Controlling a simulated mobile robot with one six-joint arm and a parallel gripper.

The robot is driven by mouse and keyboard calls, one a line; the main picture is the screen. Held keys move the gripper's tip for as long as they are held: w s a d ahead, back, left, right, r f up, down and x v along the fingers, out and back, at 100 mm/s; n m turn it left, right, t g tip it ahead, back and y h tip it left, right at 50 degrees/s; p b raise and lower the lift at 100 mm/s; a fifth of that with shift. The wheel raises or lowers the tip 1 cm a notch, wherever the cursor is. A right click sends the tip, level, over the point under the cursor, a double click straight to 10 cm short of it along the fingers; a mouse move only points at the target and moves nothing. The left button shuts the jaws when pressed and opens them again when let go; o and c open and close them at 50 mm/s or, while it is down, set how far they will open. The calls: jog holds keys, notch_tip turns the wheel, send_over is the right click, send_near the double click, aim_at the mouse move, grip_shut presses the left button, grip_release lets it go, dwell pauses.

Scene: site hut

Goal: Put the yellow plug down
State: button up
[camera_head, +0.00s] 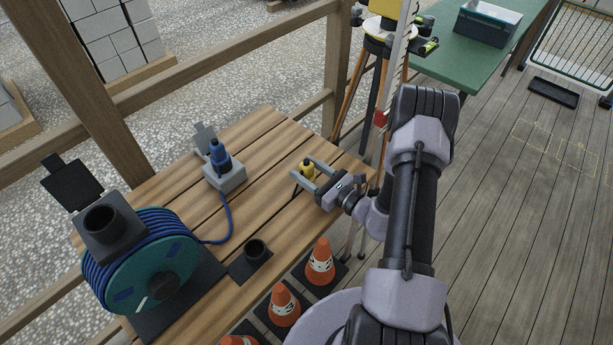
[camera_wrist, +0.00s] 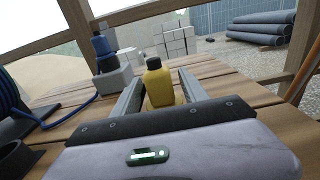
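The yellow plug (camera_head: 307,173) has a black top and stands upright between the fingers of my gripper (camera_head: 306,174).
A grey socket box (camera_head: 226,178) with a blue plug (camera_head: 219,155) stands left of my gripper. A cable reel (camera_head: 150,265) and a black round holder (camera_head: 256,249) are on the table too. Orange cones (camera_head: 320,263) stand by its front edge. Bare boards lie between box and gripper.

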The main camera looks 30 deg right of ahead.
aim_at(308, 165)
grip_shut()
jog(key=shift+r, duration=0.35)
jog(key=r, duration=0.1)
jog(key=r+p, duration=0.2)
jog(key=shift+s+r, duration=0.1)
jog(key=shift+s, duration=0.15)
jog(key=s+r+p, duration=0.1)
jog(key=s+p, duration=0.2)
jog(key=s, duration=1.2)
jog(key=shift+s+d, duration=0.2)
jog(key=shift+s, duration=0.15)
